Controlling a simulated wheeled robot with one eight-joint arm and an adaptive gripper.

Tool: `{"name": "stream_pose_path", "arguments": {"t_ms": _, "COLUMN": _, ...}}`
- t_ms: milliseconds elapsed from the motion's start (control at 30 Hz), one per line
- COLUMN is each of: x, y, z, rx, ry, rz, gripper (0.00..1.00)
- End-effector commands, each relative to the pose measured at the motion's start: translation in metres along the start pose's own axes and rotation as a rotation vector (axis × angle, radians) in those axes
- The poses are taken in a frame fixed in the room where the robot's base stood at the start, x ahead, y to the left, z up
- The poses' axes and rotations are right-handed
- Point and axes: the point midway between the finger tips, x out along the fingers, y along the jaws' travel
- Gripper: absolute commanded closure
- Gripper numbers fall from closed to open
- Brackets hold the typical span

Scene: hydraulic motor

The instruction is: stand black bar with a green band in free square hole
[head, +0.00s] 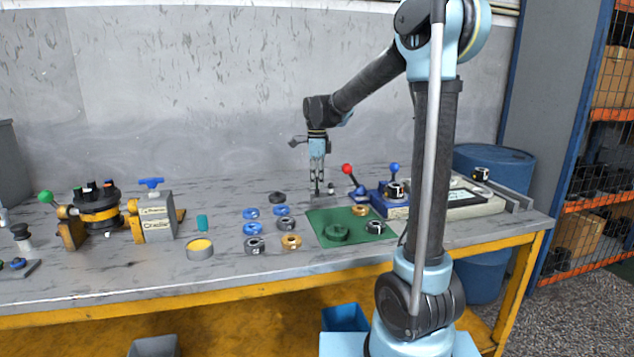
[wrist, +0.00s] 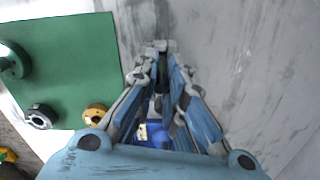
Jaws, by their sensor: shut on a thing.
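My gripper (head: 317,189) points down over the back middle of the table, just behind the green mat. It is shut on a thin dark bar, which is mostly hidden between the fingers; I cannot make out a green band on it. In the wrist view the fingers (wrist: 160,50) converge on it. A round black holder (head: 97,207) with a yellow lower part stands at the left, far from my gripper. Several dark bars with coloured tops stand upright in it. Its square holes are too small to make out, so I cannot tell which is free.
The green mat (head: 322,238) carries several round parts and also shows in the wrist view (wrist: 70,75). Blue rings (head: 252,229) lie left of it. A grey valve block (head: 155,217) stands beside the holder. Levers with red (head: 347,169) and blue knobs rise right of my gripper.

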Motion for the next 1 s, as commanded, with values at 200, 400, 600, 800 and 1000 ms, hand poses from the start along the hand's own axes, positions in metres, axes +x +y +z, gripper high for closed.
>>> {"name": "stream_pose_path", "arguments": {"t_ms": 200, "x": 0.0027, "y": -0.0001, "z": 0.0000, "rx": 0.000, "ry": 0.000, "rz": 0.000, "gripper": 1.00}}
{"name": "stream_pose_path", "arguments": {"t_ms": 400, "x": 0.0053, "y": 0.0000, "z": -0.0001, "rx": 0.000, "ry": 0.000, "rz": 0.000, "gripper": 1.00}}
{"name": "stream_pose_path", "arguments": {"t_ms": 600, "x": 0.0077, "y": 0.0000, "z": 0.0000, "rx": 0.000, "ry": 0.000, "rz": 0.000, "gripper": 1.00}}
{"name": "stream_pose_path", "arguments": {"t_ms": 800, "x": 0.0085, "y": 0.0000, "z": 0.0000, "rx": 0.000, "ry": 0.000, "rz": 0.000, "gripper": 1.00}}
{"name": "stream_pose_path", "arguments": {"t_ms": 1000, "x": 0.0084, "y": 0.0000, "z": 0.0000, "rx": 0.000, "ry": 0.000, "rz": 0.000, "gripper": 1.00}}
